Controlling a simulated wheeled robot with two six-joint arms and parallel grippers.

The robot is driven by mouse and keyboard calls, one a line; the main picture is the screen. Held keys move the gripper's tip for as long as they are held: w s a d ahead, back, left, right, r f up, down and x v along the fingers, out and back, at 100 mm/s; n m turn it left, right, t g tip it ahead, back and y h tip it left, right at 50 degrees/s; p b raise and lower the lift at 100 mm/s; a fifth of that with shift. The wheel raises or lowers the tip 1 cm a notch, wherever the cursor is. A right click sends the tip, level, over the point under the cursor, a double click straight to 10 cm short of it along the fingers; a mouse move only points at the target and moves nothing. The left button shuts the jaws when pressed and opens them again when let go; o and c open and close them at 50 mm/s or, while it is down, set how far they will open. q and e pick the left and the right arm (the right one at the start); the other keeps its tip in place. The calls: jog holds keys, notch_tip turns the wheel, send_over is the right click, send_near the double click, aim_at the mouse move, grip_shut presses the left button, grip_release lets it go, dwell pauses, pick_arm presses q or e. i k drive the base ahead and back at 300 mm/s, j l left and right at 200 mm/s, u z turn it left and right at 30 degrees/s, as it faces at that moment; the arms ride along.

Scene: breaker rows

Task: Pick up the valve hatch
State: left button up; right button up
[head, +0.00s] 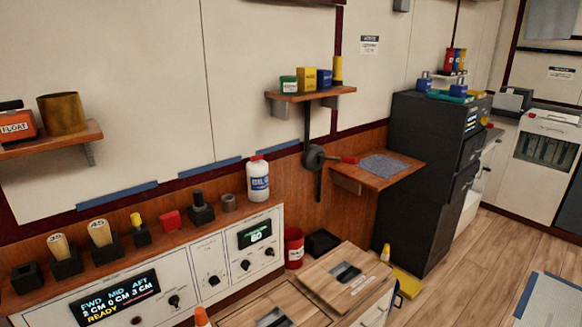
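Two light wooden panels with dark inset handles are at the bottom centre of the head view. One panel (328,291) lies tilted across the picture at the right, over a white body. The other panel (296,301) is lower and to the left, cut off by the bottom edge. Either may be the valve hatch; I see no label that tells which. The right panel's handle (345,272) and the left panel's handle (272,317) are both clear of any gripper. Neither of my grippers is in view.
A control console (222,262) runs along the left, with a white bottle (258,180) on it. A red can (293,247), a black bin (322,243) and a yellow wet-floor-like piece (407,283) are near the panels. A dark cabinet (415,165) stands behind. Open floor lies right.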

aim_at(343, 278)
jog(key=i+l+u, duration=0.1)
jog(key=u, duration=0.6)
jog(key=i+l+u, duration=0.1)
jog(key=l+u, duration=0.35)
jog(key=l, duration=0.65)
jog(key=k+l+u, duration=0.1)
jog(key=l+u, duration=0.3)
jog(key=l, duration=0.65)
